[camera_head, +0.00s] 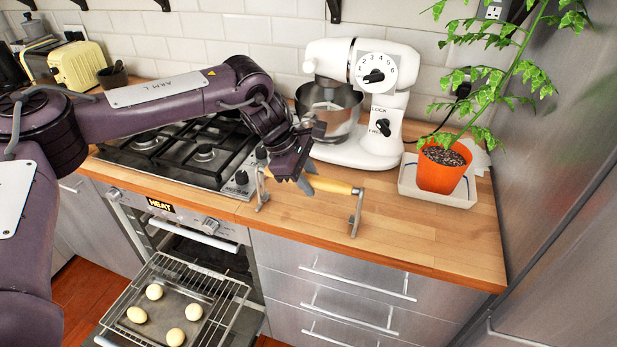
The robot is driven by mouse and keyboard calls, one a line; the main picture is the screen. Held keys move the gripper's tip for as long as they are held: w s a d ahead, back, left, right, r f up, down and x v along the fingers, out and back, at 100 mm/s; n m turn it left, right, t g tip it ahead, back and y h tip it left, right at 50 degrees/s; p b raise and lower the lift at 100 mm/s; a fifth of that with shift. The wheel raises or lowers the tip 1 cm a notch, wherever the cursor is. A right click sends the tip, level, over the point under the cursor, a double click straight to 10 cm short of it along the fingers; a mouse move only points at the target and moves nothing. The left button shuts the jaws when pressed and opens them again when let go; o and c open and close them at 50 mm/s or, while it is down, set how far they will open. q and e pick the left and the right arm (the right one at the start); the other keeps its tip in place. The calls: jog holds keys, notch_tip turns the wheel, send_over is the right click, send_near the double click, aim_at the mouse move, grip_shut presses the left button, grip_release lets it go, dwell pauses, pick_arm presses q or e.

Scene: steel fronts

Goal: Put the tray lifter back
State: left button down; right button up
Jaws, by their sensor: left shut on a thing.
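The tray lifter (333,186) has a pale wooden handle and a metal bracket at each end. It is over the wooden worktop (420,238), near the front edge, in front of the white mixer. My left gripper (304,183) reaches in from the left and is shut on the handle, left of its middle. The fingers hide part of the handle. The bracket ends are at or just above the worktop; I cannot tell whether they touch. My right gripper is not in view.
The oven (181,221) below is open, its wire rack (232,290) pulled out with a baking tray (178,308) holding several pale dough balls. A gas hob (205,152) lies left, a stand mixer (360,100) behind, a potted plant (442,172) right. The worktop's front right is clear.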

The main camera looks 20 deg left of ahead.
pick_arm(q)
jog(key=c, duration=1.1)
grip_release()
jog(key=b+v, duration=0.1)
jog(key=v, duration=1.1)
